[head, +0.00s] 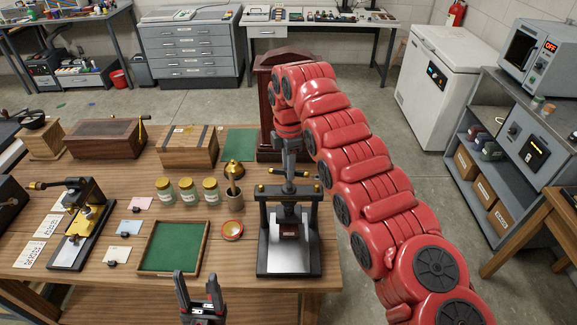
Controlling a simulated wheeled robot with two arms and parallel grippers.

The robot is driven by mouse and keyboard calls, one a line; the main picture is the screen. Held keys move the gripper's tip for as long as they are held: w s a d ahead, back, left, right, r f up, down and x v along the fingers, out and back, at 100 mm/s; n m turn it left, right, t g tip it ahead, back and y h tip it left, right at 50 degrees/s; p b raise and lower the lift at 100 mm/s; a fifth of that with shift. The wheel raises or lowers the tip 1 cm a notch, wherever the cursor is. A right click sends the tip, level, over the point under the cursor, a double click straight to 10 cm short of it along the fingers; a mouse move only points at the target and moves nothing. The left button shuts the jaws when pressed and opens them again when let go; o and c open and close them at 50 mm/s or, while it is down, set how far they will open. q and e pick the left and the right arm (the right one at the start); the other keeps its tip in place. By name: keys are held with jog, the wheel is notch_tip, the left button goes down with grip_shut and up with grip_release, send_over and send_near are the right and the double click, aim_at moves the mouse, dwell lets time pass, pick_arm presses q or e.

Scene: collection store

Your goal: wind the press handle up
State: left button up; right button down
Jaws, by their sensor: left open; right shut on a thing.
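A small black press (264,226) with a bright metal base plate stands at the right front of the wooden table. A dark block sits between its posts. Its handle (261,188) lies across the top, with a brass-coloured end to the left. My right gripper (290,184) points down onto the top of the press and is shut on the handle; its fingers hide part of it. My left gripper (200,290) is open and empty at the table's front edge, below the green tray and left of the press.
A green-lined tray (148,268), a small red-rimmed dish (232,230) and lidded jars (188,194) lie left of the press. A second press with brass parts (66,250) stands further left. A dark wooden case (266,100) stands close behind my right gripper.

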jog(key=shift+r+n, duration=0.1)
jog(key=shift+n, duration=0.5)
jog(key=c, duration=0.7)
grip_release()
jog(key=shift+o, duration=0.2)
jog(key=shift+r, duration=0.2)
notch_tip(320, 180, up, 5)
jog(key=shift+a+f+p, duration=0.1)
jog(key=shift+a+p, duration=0.05)
jog(key=shift+p, duration=0.35)
notch_tip(320, 180, up, 12)
jog(key=p, duration=1)
jog(key=shift+s+d+p, duration=0.15)
jog(key=shift+d+p, duration=0.05)
jog(key=shift+p, duration=0.15)
